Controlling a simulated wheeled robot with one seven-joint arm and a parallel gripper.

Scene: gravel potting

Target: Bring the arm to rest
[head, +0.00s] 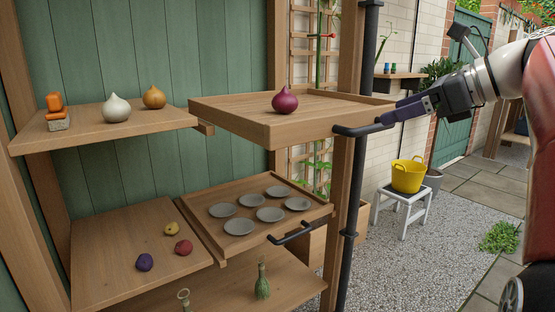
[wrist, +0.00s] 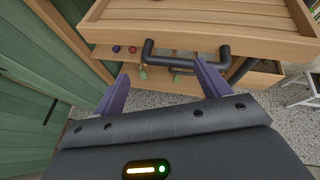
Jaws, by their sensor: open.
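My gripper (head: 384,119) is at the right in the head view, beside the black handle (head: 362,129) of the upper wooden tray drawer (head: 240,121). In the wrist view my gripper (wrist: 161,88) has its two purple fingers well apart with nothing held between them. The black handle (wrist: 187,63) lies just beyond the fingertips there. I cannot tell whether a finger touches it. The upper drawer is pulled out, and a dark red onion (head: 285,100) sits on it.
A lower drawer (head: 190,222) with several grey discs has its own handle (head: 291,233). A shelf (head: 85,139) at left holds a white and a brown onion. A black post (head: 350,200) stands near my gripper. A yellow bucket (head: 407,177) sits on a white stool (head: 381,200). Gravel floor is open at right.

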